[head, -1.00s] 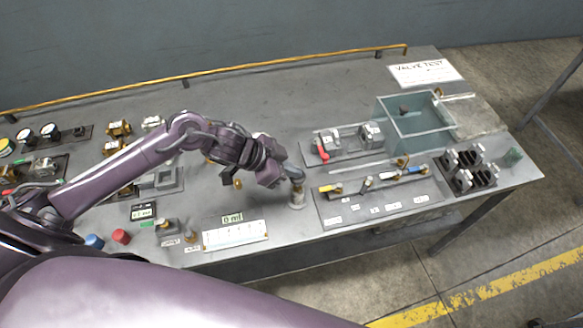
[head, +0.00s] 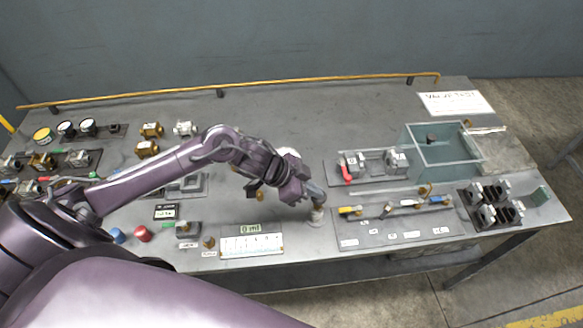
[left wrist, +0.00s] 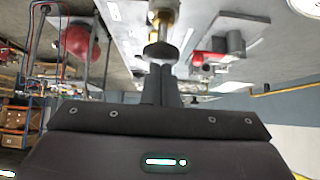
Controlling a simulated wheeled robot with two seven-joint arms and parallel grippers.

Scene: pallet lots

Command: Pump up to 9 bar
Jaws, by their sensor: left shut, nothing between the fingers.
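In the left wrist view, the shut fingers (left wrist: 161,88) are at a dark round knob (left wrist: 161,53) on a brass stem (left wrist: 163,14). I cannot tell whether they touch. A small display (head: 165,211) with green digits lies left of the gripper; its reading is too small to tell. My right gripper is not in view.
A white scale card (head: 251,246) with a "0 ml" display lies in front. The valve panel (head: 395,228) is close to the right, with a glass tank (head: 440,150) behind. Red (head: 142,233) and blue (head: 118,235) knobs stand at the front left. The table's back middle is clear.

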